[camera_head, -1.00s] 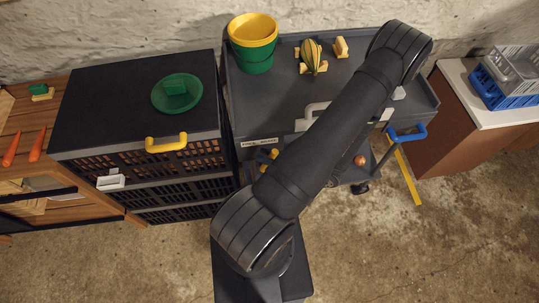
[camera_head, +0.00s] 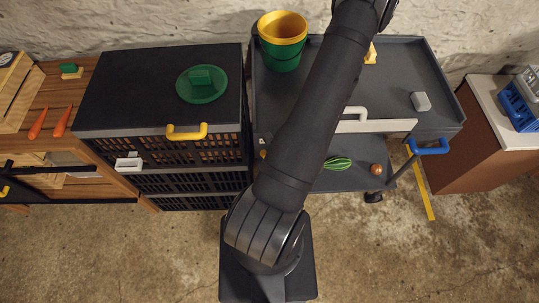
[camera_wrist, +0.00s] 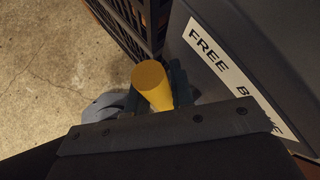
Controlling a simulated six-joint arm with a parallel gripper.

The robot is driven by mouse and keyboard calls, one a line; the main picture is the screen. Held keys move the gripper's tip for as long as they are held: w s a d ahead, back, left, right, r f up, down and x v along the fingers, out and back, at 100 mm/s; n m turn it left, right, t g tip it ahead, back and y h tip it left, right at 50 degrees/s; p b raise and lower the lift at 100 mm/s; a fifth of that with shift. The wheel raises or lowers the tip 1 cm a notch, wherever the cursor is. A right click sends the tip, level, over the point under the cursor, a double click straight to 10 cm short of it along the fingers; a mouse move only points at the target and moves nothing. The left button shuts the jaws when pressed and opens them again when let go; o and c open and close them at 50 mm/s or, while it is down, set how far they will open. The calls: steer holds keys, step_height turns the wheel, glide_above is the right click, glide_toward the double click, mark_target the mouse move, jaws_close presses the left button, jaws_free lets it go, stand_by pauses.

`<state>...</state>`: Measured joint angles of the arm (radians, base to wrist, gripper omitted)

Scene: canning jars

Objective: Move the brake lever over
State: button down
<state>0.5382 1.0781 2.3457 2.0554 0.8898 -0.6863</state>
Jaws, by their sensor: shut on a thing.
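The brake lever is a yellow rod with a round end (camera_wrist: 152,84), pointing up towards the wrist camera beside the cart's dark side. My gripper (camera_wrist: 157,92) is shut on it, with dark fingers on either side. A white label (camera_wrist: 232,75) on the cart reads "FREE" and then a partly covered word. The lever's foot is hidden.
The grey cart (camera_head: 440,118) carries nested yellow and green buckets (camera_head: 281,55) and a light block (camera_head: 421,101). A striped green thing (camera_head: 338,163) and a brown ball (camera_head: 376,169) are on its lower shelf. A black cabinet (camera_head: 125,95) stands left. Bare floor lies in front.

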steer(key=shift+a+f+h, duration=0.25)
steer(key=shift+a+h, duration=0.15)
steer(key=shift+h, duration=0.1)
stand_by(0.3)
steer(key=c, duration=1.5)
jaws_free()
steer(key=shift+c, duration=0.2)
steer(key=v, duration=1.7)
steer(key=shift+r, duration=0.2)
steer(key=shift+f, duration=0.1)
